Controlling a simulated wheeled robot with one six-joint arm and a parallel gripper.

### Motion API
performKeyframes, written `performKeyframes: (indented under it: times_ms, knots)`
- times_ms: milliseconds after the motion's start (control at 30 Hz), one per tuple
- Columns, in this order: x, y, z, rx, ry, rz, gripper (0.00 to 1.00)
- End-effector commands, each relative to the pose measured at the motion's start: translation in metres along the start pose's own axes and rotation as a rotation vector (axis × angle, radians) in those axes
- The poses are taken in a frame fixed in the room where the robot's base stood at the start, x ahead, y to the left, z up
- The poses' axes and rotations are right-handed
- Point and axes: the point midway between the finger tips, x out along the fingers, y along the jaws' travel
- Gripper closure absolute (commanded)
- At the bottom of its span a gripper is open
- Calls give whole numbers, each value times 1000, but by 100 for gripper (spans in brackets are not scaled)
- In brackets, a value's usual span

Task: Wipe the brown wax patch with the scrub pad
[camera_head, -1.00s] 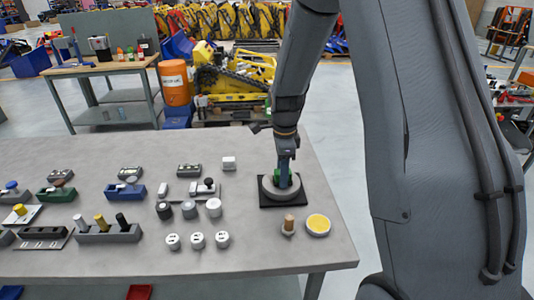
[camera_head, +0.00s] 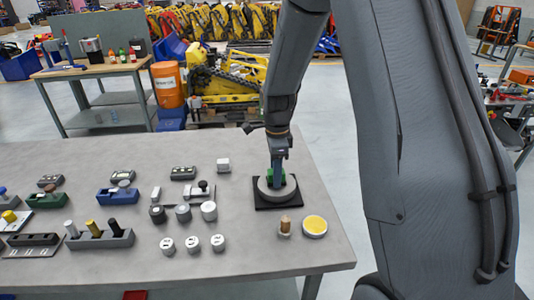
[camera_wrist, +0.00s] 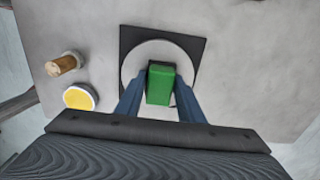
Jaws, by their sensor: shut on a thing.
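My gripper (camera_head: 277,178) is shut on a green block (camera_wrist: 160,84), which I take to be the scrub pad. The block is over a round pale grey disc (camera_wrist: 134,64) on a black square plate (camera_wrist: 128,36). The disc (camera_head: 264,192) and plate (camera_head: 259,205) also show near the table's right end in the head view. I cannot tell whether the block touches the disc. No brown wax patch is visible; the block and fingers hide part of the disc.
A wooden-handled piece (camera_head: 285,225) and a round white tin with a yellow top (camera_head: 314,226) stand in front of the plate. Several switches, knobs and caps crowd the table (camera_head: 255,262) to the left. Its right edge is close to the plate.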

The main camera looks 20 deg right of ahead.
Motion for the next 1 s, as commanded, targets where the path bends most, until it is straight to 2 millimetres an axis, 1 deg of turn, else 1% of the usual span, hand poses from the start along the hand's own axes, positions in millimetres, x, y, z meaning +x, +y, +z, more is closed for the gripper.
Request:
performKeyframes:
  times_ms: [100, 467, 533, 567, 767, 1000]
  knots:
    - [0, -1, -10, -1, 0, 1, 86]
    - [0, -5, -37, -11, 0, 0, 86]
    - [-2, -5, -34, -14, 0, 0, 86]
    - [0, -4, -31, -13, 0, 1, 86]
    - [0, -3, -20, -1, 0, 0, 86]
    - [0, 0, -2, 7, 0, 0, 86]
